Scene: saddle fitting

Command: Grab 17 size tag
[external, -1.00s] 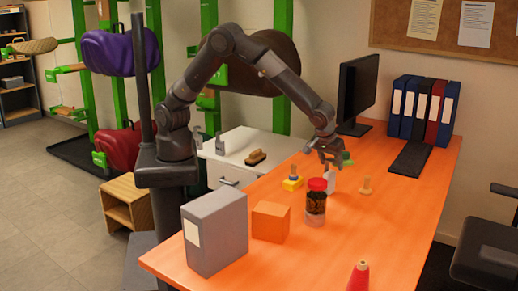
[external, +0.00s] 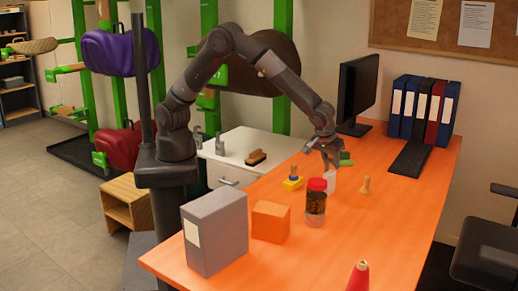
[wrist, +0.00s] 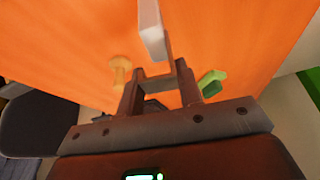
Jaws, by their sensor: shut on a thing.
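My gripper (external: 330,164) is low over the far half of the orange table, and the wrist view shows its two fingers (wrist: 160,76) a little apart. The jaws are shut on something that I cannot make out. A white upright object (external: 330,184) is right below the fingers; in the wrist view its near end (wrist: 153,42) lines up between the fingertips. A green piece (external: 346,159) lies on the table right of the gripper; the wrist view shows it outside the right finger (wrist: 212,84). No number 17 is readable on it.
A red-lidded jar (external: 316,203) stands just in front of the white object. An orange box (external: 270,222) and a grey binder (external: 215,233) stand nearer.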

